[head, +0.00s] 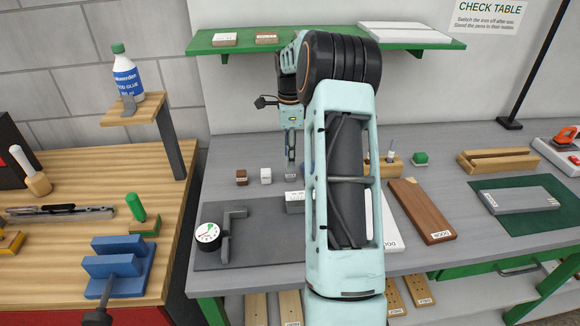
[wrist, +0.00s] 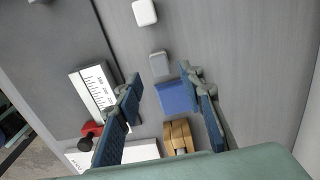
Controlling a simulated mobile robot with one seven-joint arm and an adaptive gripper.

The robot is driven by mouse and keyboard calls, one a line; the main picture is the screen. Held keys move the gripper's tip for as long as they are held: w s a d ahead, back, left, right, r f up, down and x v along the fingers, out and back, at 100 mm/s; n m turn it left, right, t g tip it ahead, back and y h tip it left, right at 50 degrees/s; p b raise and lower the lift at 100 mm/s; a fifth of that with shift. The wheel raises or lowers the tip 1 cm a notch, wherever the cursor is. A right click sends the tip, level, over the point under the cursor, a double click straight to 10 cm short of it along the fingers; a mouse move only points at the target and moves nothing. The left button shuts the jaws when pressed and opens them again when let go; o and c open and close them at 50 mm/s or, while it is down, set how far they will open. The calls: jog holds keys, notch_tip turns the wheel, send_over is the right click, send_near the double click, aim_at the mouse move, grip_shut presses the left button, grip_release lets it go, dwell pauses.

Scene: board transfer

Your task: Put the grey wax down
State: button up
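The grey wax (wrist: 158,63) is a small grey block that shows in the wrist view just beyond my fingertips and appears to rest on the grey bench top. My gripper (wrist: 163,84) is open, with its two blue-padded fingers apart and a clear gap on each side of the wax. In the head view my gripper (head: 290,162) points down over the bench, with the small grey wax (head: 291,173) at its tips. Contact between the fingers and the wax is not visible.
A white block (head: 266,175) and a brown block (head: 242,177) sit left of my gripper. A blue block (wrist: 176,97) and a wooden holder (wrist: 180,135) are close by in the wrist view. A dial gauge (head: 208,235) stands front left. My arm hides part of the bench.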

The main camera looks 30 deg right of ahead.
notch_tip(320, 180, up, 6)
jog(key=shift+a+r, duration=0.1)
jog(key=shift+r, duration=0.05)
dwell(0.6)
